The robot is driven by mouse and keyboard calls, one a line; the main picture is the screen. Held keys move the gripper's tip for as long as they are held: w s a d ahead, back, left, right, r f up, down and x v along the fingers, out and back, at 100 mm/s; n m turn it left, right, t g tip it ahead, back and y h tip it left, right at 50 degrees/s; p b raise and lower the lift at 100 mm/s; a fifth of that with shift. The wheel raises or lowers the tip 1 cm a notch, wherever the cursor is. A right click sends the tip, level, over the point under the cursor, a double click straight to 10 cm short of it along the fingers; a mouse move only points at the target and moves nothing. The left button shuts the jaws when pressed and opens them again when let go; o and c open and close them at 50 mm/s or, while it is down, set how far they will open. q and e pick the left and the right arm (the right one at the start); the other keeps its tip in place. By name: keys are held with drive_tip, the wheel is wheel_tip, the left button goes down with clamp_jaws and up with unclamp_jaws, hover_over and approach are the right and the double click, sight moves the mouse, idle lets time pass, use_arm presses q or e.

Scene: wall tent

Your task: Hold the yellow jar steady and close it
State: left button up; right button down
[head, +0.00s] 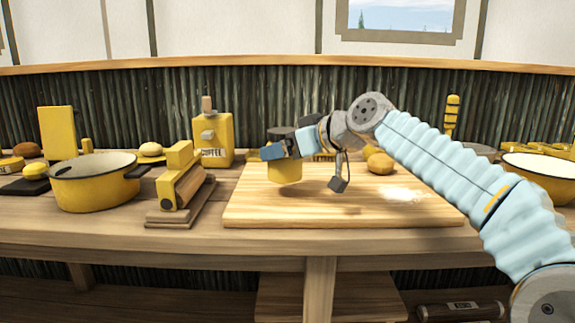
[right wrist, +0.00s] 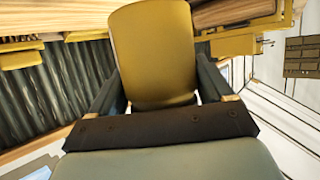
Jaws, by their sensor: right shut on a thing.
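The yellow jar (head: 285,173) is at the left part of the wooden board in the head view. My right gripper (head: 283,150) reaches it from the right and is shut on it; its fingers cover the jar's upper part. In the right wrist view the jar (right wrist: 154,55) fills the space between the two fingers. A dark grey round piece (head: 281,132) shows just above the fingers; I cannot tell whether it is the lid. Whether the jar touches the board is unclear. My left gripper is not in view.
The cutting board (head: 260,213) has a white powder patch (head: 404,194) and a bun (head: 380,163). A yellow pot (head: 92,184), a press-like yellow tool (head: 180,180) and a coffee container (head: 213,138) stand left. A white-filled bowl (head: 540,170) stands right. The board's front is free.

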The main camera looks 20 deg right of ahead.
sight(288, 163)
drive_tip(key=shift+w+d+f, duration=0.15)
drive_tip(key=shift+f, duration=1.55)
drive_tip(key=shift+f+b, duration=0.1)
drive_tip(key=shift+b, duration=0.25)
unclamp_jaws()
drive_tip(key=shift+r, duration=0.25)
drive_tip(key=v, duration=1.2)
drive_tip(key=shift+b, duration=0.35)
drive_tip(key=shift+f, duration=0.1)
